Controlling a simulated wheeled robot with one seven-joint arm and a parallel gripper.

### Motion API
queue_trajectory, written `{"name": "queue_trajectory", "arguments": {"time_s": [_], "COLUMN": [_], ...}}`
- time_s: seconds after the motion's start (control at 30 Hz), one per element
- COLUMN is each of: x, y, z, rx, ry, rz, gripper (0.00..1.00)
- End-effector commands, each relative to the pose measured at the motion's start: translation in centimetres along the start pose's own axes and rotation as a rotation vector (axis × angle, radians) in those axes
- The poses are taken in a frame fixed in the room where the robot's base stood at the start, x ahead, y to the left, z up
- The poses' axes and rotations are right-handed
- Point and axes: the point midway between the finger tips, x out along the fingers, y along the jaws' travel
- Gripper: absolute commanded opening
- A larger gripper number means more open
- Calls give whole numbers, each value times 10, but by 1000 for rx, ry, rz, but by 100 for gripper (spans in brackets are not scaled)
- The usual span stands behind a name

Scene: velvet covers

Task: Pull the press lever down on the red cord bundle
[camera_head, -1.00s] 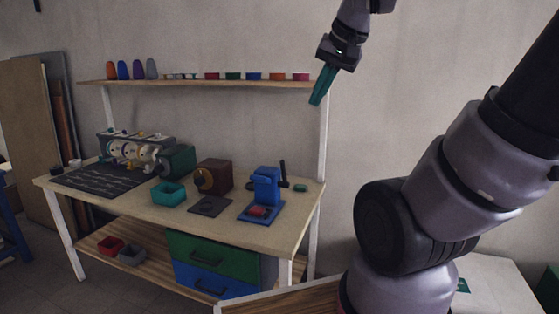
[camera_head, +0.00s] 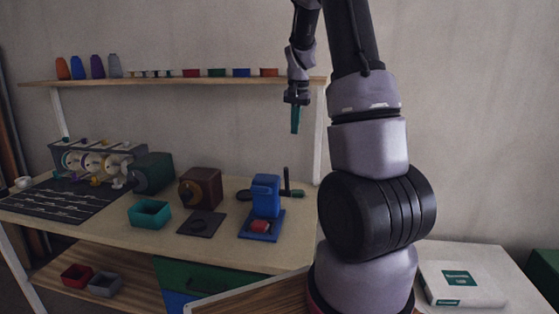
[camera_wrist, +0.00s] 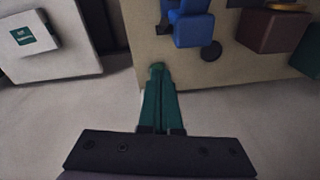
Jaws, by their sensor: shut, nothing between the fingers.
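The blue press (camera_head: 265,197) stands on its blue base near the right end of the bench. A dark lever (camera_head: 286,182) with a black handle stands upright at its right side. The red cord bundle (camera_head: 259,227) lies on the base under the press head. My gripper (camera_head: 295,132) has green fingers, shut and empty, pointing down above and slightly right of the press, well clear of it. In the wrist view the shut fingers (camera_wrist: 158,68) reach toward the bench edge, with part of the blue press (camera_wrist: 190,24) beyond them. The lever is not clear in that view.
Left of the press are a dark flat plate (camera_head: 201,223), a brown box (camera_head: 200,187) and a teal tray (camera_head: 149,213). A shelf (camera_head: 180,81) with cones and small coloured trays runs behind. A white box (camera_head: 461,284) lies on a table at the right.

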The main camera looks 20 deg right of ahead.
Motion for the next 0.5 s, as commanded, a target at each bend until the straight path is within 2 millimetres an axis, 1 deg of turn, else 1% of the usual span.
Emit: {"name": "queue_trajectory", "arguments": {"time_s": [0.03,0.13,0.5], "x": [7,13,16], "y": [2,3,3], "z": [-5,-10,-11], "rx": [6,11,13], "ry": [-4,-5,-7], "rz": [12,24,27], "gripper": [0,0,0]}}
